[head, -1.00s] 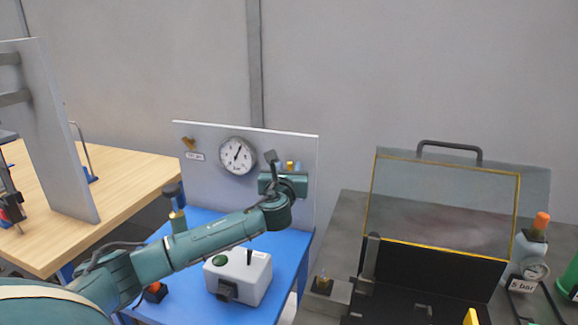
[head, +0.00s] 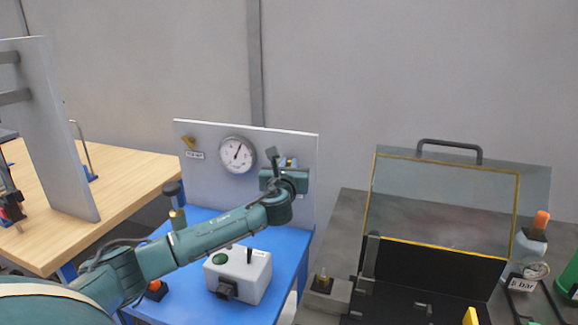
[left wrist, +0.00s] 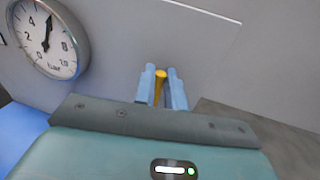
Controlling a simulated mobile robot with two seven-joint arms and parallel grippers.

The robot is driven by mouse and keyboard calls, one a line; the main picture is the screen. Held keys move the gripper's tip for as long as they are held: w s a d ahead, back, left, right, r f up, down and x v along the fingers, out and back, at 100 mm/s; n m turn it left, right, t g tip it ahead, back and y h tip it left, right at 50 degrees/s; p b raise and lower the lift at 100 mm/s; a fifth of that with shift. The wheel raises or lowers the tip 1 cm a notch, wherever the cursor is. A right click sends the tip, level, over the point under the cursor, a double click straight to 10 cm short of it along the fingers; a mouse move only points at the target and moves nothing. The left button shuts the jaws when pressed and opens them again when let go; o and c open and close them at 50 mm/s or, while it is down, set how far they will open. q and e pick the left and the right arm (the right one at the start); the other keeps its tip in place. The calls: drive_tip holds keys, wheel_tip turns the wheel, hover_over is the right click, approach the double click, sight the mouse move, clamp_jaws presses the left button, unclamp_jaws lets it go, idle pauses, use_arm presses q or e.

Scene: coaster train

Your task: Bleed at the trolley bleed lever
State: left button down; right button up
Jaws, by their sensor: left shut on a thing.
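My left gripper (head: 287,162) is at the right part of the grey trolley panel (head: 215,190), right of the round pressure gauge (head: 237,155). In the left wrist view, its two light blue fingers (left wrist: 161,88) are shut on a slim yellow lever (left wrist: 160,76), which shows between them. I take this to be the bleed lever. Its lower part and mount are hidden by the fingers and gripper body. The gauge (left wrist: 47,38) is partly in the left wrist view, its needle pointing up and slightly right. My right gripper is not in view.
A white box with a green button (head: 238,275) stands on the blue trolley top (head: 285,255) below my arm. A brass fitting (head: 188,142) is on the panel's left. A wooden bench (head: 130,185) is left; a dark bench with a clear-lidded case (head: 440,205) is right.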

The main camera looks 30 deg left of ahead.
sight(279, 162)
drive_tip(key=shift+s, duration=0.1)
use_arm(q)
drive_tip(key=a+n+p, duration=0.1)
drive_tip(key=n, duration=0.1)
drive_tip(key=a+n+h+p, duration=0.1)
drive_tip(key=n, duration=0.1)
drive_tip(key=s+a+f+n+g+p, duration=0.1)
drive_tip(key=n+p, duration=0.1)
drive_tip(key=n, duration=0.1)
drive_tip(key=shift+a, duration=0.25)
drive_tip(key=shift+s+a+f+n+h, duration=0.1)
drive_tip(key=shift+a+f+n+h, duration=0.5)
drive_tip(key=shift+n, duration=0.85)
drive_tip(key=shift+s+a+f+n+h, duration=0.15)
drive_tip(key=shift+f+n+h, duration=0.2)
drive_tip(key=shift+f+n, duration=0.85)
drive_tip(key=shift+w+a+f+n+h, duration=0.1)
drive_tip(key=shift+a+f+n+h, duration=0.3)
drive_tip(key=shift+n, duration=1.35)
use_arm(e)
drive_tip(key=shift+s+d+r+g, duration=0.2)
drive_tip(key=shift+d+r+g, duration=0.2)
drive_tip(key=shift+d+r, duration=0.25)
